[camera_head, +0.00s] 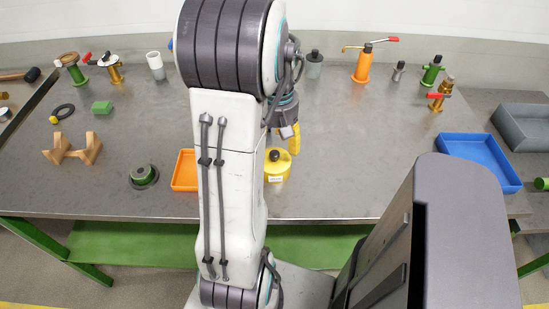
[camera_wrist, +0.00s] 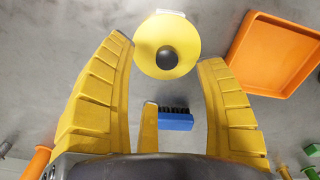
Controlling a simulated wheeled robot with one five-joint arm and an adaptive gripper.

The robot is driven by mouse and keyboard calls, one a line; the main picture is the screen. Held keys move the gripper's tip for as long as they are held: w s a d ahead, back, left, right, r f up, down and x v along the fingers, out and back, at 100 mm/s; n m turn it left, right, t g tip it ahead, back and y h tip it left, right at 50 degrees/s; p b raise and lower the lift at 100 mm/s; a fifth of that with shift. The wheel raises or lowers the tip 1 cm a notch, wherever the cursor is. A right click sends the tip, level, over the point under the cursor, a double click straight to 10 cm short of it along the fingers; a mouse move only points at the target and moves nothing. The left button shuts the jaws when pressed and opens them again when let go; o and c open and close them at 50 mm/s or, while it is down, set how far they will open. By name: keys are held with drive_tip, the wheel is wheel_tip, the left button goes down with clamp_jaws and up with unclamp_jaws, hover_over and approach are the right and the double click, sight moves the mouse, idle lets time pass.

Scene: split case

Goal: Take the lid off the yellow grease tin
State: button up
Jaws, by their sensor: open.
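The yellow grease tin (camera_head: 278,166) stands on the grey workbench, just right of my arm in the head view. It has a yellow lid with a black round knob on top. In the wrist view the lid (camera_wrist: 167,46) is seen from above, knob near its middle, lying ahead of my fingertips. My gripper (camera_wrist: 165,50) is open and empty, its yellow fingers spread on both sides of the tin's near edge. In the head view a yellow finger (camera_head: 294,139) shows above and behind the tin. I see no contact with the lid.
An orange tray (camera_head: 184,171) lies close beside the tin, partly behind my arm. A blue brush (camera_wrist: 176,122) lies on the bench below my gripper. A blue tray (camera_head: 479,160) is at the right. A green-and-black round part (camera_head: 143,175) is at the left. Bench right of the tin is clear.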

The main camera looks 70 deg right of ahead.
sight(276, 151)
drive_tip(key=shift+w+f, duration=0.2)
drive_tip(key=shift+f, duration=1.95)
drive_tip(key=shift+c, duration=0.2)
drive_tip(key=c, duration=1.2)
